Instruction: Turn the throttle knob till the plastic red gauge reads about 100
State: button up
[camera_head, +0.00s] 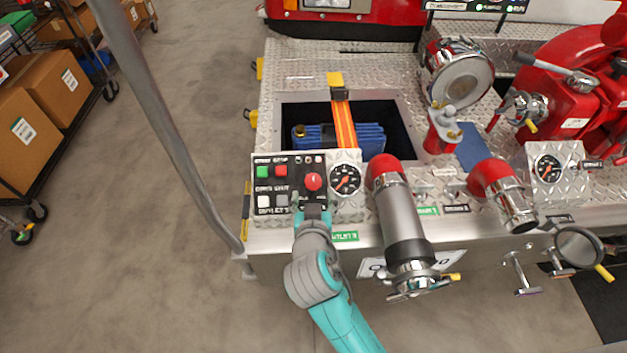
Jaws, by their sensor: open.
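A round red knob (313,181) sits on the dark part of the control panel (259,159) at the front left corner of the metal deck. My gripper (312,197) is open just below the knob in the picture, close to it. I cannot tell whether its fingers touch the knob. A round gauge (346,179) with a dark face and reddish marks is right beside the knob. A second dark-faced gauge (547,168) is on a panel farther right. Both readings are too small to make out.
Green (263,172) and red (281,171) buttons sit left of the knob. A thick grey pipe with a red elbow (383,170) stands close to the right. A grey pole (165,125) rises at the left. An open bay with blue items (370,138) lies behind the panel.

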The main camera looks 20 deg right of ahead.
aim_at(315, 185)
jog(key=x, duration=0.7)
jog(key=shift+w+d+f, duration=0.1)
jog(key=shift+w+f, duration=0.05)
jog(key=shift+w, duration=0.1)
jog(key=c, duration=1.2)
jog(key=shift+o, duration=0.2)
jog(key=shift+d+n+y, duration=0.1)
jog(key=shift+n+y, duration=0.2)
jog(key=shift+n, duration=0.3)
jog(key=shift+f+n+t+y, duration=0.1)
jog(key=shift+n+t+y, duration=0.2)
jog(key=shift+n+y, duration=1.35)
jog(key=shift+n+h, duration=0.35)
jog(key=o, duration=1.2)
jog(key=shift+c, duration=0.2)
jog(key=shift+s, duration=0.1)
